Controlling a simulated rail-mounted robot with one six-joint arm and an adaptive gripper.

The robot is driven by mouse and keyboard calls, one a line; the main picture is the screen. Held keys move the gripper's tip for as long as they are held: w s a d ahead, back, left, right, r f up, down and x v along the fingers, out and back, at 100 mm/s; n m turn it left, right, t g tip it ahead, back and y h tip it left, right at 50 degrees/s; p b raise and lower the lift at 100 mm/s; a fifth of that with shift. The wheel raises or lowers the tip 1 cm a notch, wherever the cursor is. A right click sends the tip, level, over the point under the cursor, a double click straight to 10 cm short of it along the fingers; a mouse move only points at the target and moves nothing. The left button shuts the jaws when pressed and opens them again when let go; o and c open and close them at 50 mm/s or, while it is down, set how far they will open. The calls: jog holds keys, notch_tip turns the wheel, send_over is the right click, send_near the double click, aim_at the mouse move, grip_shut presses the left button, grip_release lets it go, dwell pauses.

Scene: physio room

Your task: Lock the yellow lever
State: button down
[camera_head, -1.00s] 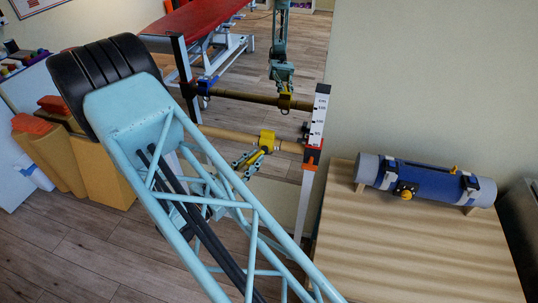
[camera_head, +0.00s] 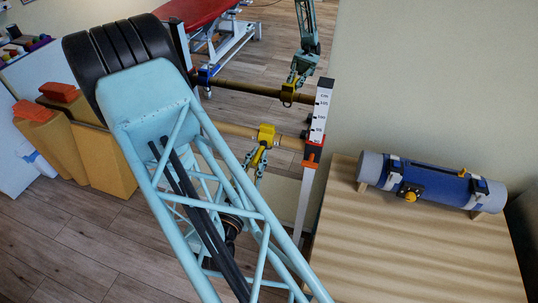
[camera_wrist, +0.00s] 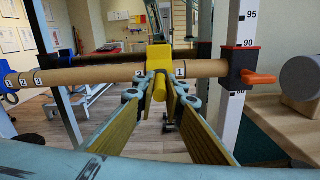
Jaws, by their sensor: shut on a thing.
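The yellow clamp (camera_head: 266,133) sits around the lower wooden bar (camera_head: 232,129), left of the white scale post. Its yellow lever (camera_head: 258,155) hangs down from the clamp. My gripper (camera_head: 257,163) is below the bar, with its teal fingers at the lever. In the wrist view the clamp (camera_wrist: 159,56) is near the middle, between bar marks 2 and 1. The lever (camera_wrist: 159,88) points down between the fingertips of my gripper (camera_wrist: 159,84), which is shut on it. The fingers partly hide the lever's sides.
An orange handle (camera_wrist: 258,78) on a black collar is on the post (camera_head: 322,105) at the bar's right end. A blue roll (camera_head: 428,184) rests on the wooden table (camera_head: 410,255). A teal arm (camera_head: 308,45) at a darker bar behind looks like a mirror reflection.

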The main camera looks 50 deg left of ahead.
dwell(0.3)
jog(key=c, duration=2.7)
grip_release()
jog(key=shift+s+d, duration=0.1)
jog(key=shift+v, duration=5.75)
jog(key=shift+d, duration=0.15)
